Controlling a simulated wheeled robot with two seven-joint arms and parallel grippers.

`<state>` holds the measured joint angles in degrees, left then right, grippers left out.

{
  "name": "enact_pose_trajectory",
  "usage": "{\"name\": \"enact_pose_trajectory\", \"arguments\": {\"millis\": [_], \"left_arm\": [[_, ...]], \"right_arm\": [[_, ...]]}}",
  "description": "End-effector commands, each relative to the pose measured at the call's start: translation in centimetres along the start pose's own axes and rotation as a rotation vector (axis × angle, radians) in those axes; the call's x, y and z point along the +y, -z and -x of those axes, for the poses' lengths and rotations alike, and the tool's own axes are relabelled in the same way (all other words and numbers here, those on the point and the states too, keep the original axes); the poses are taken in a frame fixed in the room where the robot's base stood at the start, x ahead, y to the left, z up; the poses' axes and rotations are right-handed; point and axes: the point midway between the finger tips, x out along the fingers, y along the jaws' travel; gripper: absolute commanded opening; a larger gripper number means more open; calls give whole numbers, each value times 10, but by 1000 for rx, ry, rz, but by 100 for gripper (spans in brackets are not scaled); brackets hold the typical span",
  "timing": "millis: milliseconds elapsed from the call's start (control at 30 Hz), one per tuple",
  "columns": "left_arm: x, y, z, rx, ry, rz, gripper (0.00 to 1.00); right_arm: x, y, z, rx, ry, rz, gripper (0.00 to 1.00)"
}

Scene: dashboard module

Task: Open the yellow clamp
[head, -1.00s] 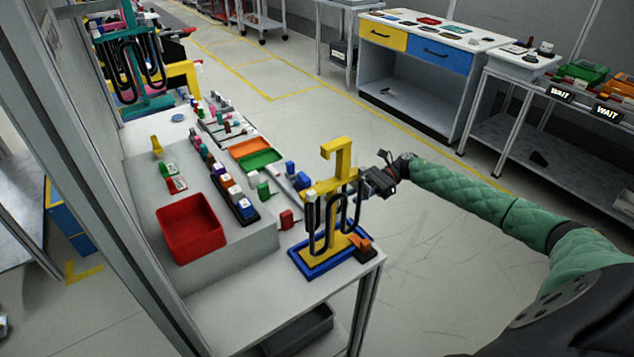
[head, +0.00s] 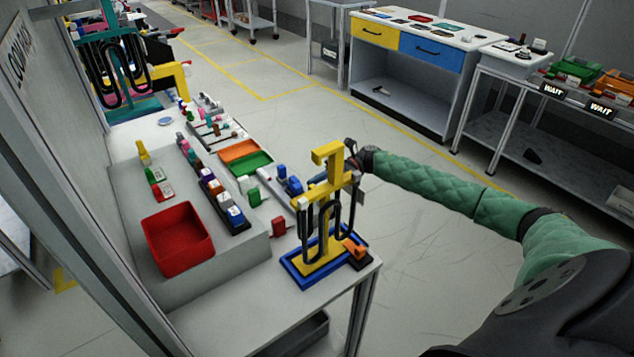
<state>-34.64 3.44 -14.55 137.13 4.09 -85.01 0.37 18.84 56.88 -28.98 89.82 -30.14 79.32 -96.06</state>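The yellow clamp (head: 331,155) stands upright on a blue base (head: 298,275) at the near right corner of the workbench. It has a yellow post with a hooked top and a sideways arm, and dark looped bars hang in front of it. My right gripper (head: 352,172) is right behind and beside the clamp's upper part, reached by the green-sleeved arm from the right. The clamp partly hides its fingers, so I cannot tell whether they touch it or are open. My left gripper is not in view.
An orange-and-black piece (head: 356,252) sits by the base. A red bin (head: 178,240), an orange tray (head: 238,150), a green tray (head: 251,162) and several small coloured parts fill the bench to the left.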

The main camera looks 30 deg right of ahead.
Motion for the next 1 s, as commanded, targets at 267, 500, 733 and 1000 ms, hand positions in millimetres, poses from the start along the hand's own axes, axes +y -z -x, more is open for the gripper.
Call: {"name": "enact_pose_trajectory", "arguments": {"millis": [267,500,733,1000], "left_arm": [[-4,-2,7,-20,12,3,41],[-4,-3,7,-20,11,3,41],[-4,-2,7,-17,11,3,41],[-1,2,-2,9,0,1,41]], "right_arm": [[0,0,-12,1,0,-1,25],[0,0,-12,1,0,0,14],[0,0,-12,1,1,0,0],[-6,-1,-11,27,1,1,0]]}}
